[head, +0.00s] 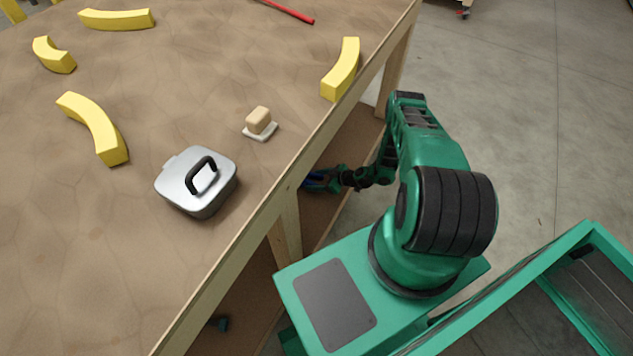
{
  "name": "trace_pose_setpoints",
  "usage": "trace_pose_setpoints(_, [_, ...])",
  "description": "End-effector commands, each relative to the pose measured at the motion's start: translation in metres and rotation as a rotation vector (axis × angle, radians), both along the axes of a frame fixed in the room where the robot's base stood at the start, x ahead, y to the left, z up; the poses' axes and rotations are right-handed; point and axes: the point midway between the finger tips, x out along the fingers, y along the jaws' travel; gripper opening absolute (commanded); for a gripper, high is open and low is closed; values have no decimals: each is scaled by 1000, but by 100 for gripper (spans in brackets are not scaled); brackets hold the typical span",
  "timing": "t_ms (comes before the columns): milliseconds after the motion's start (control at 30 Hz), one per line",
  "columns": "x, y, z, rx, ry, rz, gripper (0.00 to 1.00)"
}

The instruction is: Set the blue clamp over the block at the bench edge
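My gripper (313,182) reaches in under the bench top, beside the bench's front edge and over the lower shelf. A small blue piece, perhaps the blue clamp (318,178), shows at my gripper's fingers. The bench edge partly covers both, so I cannot tell whether the fingers are closed on it. A tan block (258,119) sits on a small white base (262,132) on the bench top, a little in from the front edge.
The bench top (170,105) also holds a grey lidded box (197,183) with a black handle, several curved yellow pieces (342,70) and a red rod (290,11). A small dark teal object (220,323) lies on the lower shelf. A bench leg (286,228) stands near my gripper.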

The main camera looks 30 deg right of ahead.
Motion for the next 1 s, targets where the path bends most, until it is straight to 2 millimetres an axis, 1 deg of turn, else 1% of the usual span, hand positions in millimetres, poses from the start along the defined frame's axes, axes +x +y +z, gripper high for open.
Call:
trace_pose_setpoints(33, [0,0,0,0,0,0,52])
trace_pose_setpoints(67, [0,0,0,0,0,0,45])
trace_pose_setpoints(100, [0,0,0,0,0,0,35])
trace_pose_setpoints(167, [0,0,0,-1,0,1,21])
trace_pose_setpoints(200, [0,0,0,-1,0,1,11])
trace_pose_setpoints(333, [0,0,0,0,0,1,11])
trace_pose_setpoints(400, [1,1,2,2,-3,1,0])
trace_pose_setpoints(567, [1,1,10,2,-3,1,0])
trace_pose_setpoints(1000, [2,1,45,0,-2,2,0])
